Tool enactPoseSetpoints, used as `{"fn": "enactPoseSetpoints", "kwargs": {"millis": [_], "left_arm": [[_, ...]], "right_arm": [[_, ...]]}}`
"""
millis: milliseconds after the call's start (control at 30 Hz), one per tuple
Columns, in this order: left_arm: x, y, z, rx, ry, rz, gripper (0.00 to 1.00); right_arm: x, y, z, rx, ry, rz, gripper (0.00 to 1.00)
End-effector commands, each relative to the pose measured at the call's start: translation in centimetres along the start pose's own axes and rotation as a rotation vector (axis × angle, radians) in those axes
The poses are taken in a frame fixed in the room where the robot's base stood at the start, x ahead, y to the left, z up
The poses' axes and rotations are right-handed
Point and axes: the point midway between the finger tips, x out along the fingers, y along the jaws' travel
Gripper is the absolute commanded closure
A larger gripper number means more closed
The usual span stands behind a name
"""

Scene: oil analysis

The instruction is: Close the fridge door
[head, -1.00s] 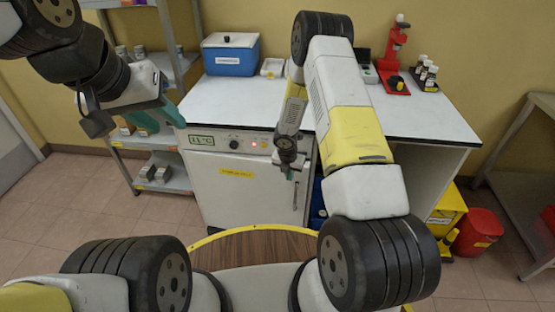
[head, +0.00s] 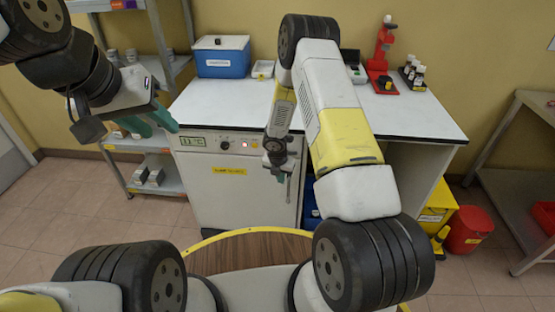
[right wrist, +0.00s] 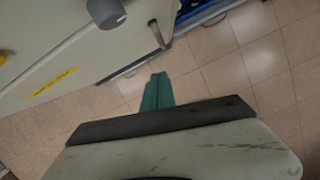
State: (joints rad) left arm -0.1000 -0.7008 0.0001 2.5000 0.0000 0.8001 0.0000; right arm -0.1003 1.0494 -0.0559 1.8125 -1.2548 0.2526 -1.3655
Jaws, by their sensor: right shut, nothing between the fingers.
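The white fridge (head: 215,172) stands under the left part of the counter. Its door (head: 225,205) has a yellow label and looks about flush with the front; I cannot tell whether a small gap is left. The door also shows in the right wrist view (right wrist: 85,60), upper left. My right gripper (head: 281,177) is shut and empty, pointing down in front of the door's right side. Its teal fingers show in the right wrist view (right wrist: 157,92), apart from the door in the picture; contact is unclear. My left gripper (head: 150,122) has its teal fingers apart, left of the fridge.
The counter (head: 220,100) holds a blue cool box (head: 222,60), a red stand (head: 382,60) and small bottles (head: 412,72). A metal shelf (head: 150,60) stands left. A yellow bin (head: 437,210) and red bin (head: 468,228) stand right. Tiled floor lies around.

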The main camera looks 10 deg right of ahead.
Motion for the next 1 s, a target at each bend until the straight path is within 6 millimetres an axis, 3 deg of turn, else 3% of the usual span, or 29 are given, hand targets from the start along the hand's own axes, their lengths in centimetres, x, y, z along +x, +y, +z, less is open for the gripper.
{"fn": "enactPoseSetpoints", "kwargs": {"millis": [67, 267, 600, 1000], "left_arm": [[0.0, 0.0, 0.0, 0.000, -0.001, 0.000, 0.64], [0.1, 0.0, 0.0, 0.000, -0.002, 0.000, 0.64], [0.0, 0.0, 0.0, 0.000, -0.001, 0.000, 0.64], [0.0, 0.0, 0.0, 0.000, -0.001, 0.000, 0.64]], "right_arm": [[-0.1, 0.5, -0.4, -0.002, 0.000, 0.000, 1.00], [-2.7, 0.3, -0.2, 0.002, -0.001, 0.002, 1.00], [-8.2, -0.1, -0.1, 0.001, -0.002, 0.001, 1.00], [-11.2, -0.4, 0.3, 0.047, -0.010, 0.000, 1.00]]}}
